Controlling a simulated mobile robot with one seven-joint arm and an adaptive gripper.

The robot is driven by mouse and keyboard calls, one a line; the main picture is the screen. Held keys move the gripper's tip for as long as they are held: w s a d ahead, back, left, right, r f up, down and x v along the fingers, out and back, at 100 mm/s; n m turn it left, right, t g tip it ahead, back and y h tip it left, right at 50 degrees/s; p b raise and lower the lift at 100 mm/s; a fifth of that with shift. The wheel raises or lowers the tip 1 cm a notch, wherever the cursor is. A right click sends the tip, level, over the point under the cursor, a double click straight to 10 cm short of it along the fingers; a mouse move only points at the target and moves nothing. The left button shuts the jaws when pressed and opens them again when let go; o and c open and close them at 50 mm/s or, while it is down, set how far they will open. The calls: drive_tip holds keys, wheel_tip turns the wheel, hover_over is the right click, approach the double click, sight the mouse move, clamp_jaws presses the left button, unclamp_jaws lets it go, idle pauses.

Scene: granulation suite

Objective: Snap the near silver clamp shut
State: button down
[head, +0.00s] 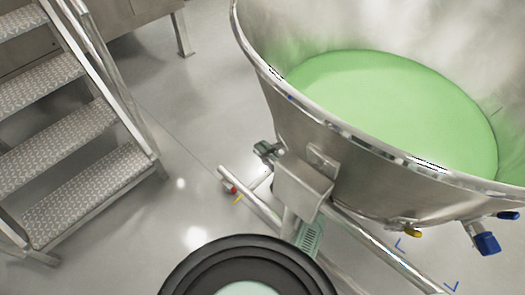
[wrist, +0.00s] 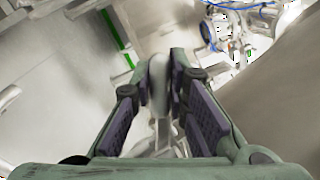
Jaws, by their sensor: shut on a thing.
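In the wrist view my gripper (wrist: 162,75) has its two dark-padded fingers close together on a narrow, pale silver piece (wrist: 158,88). This piece looks like the lever of the near silver clamp, but it is blurred and partly hidden by the fingers. I cannot tell from this view how far the clamp is closed. In the head view I cannot make out the silver clamp or my fingertips.
A large steel bowl (head: 290,125) of green material (head: 390,105) fills the upper right, on a tubular frame (head: 375,248). Metal steps (head: 75,130) stand at the left. Floor (head: 180,120) between is clear.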

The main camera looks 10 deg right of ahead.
drive_tip(key=shift+d+f, duration=0.1)
drive_tip(key=c, duration=1.6)
unclamp_jaws()
drive_tip(key=shift+o, duration=0.2)
